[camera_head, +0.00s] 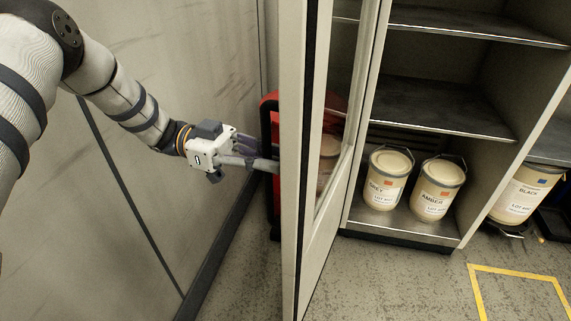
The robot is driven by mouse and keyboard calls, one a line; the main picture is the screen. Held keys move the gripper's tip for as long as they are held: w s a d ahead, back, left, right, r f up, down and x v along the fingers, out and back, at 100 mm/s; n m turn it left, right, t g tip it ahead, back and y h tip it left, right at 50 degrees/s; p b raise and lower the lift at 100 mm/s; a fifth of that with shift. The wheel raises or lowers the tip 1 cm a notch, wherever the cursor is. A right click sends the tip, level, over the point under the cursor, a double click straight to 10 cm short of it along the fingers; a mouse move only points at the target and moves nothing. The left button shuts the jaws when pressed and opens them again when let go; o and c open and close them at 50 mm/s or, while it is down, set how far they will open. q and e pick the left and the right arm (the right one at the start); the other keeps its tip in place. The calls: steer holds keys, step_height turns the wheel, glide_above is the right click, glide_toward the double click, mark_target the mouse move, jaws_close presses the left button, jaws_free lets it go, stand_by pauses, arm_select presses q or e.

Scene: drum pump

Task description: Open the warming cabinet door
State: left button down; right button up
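The warming cabinet door (290,200) stands swung well open and is seen nearly edge-on, with its glass pane (340,150) facing the cabinet side. The cabinet (447,105) is open to view, with dark shelves inside. My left arm reaches in from the left, and my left gripper (268,160) is at the outer side of the door. Its fingertips meet or pass behind the door's edge, so their ends and any handle there are hidden. I cannot tell whether the fingers grip anything. My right gripper is not in view.
A red object (268,115) is behind the door. A wall panel (150,190) borders my arm. Yellow tape (515,274) marks the floor.

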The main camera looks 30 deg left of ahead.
arm_select(q)
steer(key=shift+a+f, duration=0.15)
steer(key=shift+a, duration=0.1)
steer(key=c, duration=1.6)
jaws_free()
steer(key=a, duration=0.7)
steer(key=shift+s+a, duration=0.25)
steer(key=shift+s, duration=0.2)
